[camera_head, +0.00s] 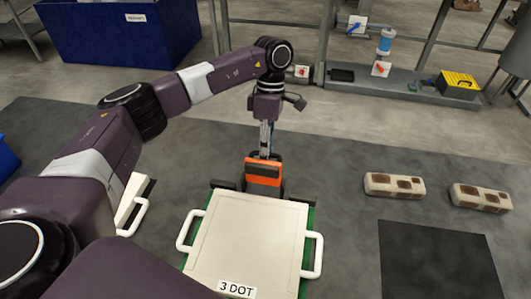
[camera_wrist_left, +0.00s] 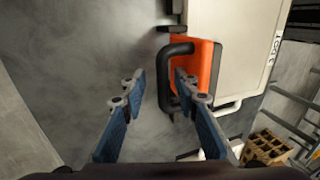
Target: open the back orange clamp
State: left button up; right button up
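The back orange clamp (camera_head: 263,173) sits at the far edge of the white plate (camera_head: 247,238), which is labelled "3 DOT". In the left wrist view the orange clamp (camera_wrist_left: 208,65) carries a black loop handle (camera_wrist_left: 163,75). My left gripper (camera_head: 265,151) is above and just behind the clamp, pointing down. In the left wrist view its fingers (camera_wrist_left: 157,82) are spread, with the handle showing between them. One finger overlaps the clamp's side; I cannot tell whether it touches. My right gripper is out of view.
White handles (camera_head: 316,256) stick out at the plate's sides. A shelf with a yellow box (camera_head: 458,84) and a blue bin (camera_head: 122,30) stand behind.

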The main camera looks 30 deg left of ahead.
pick_arm(q)
jog(key=p+v, duration=0.3)
jog(key=v, duration=0.5)
dwell(0.4)
dwell(0.4)
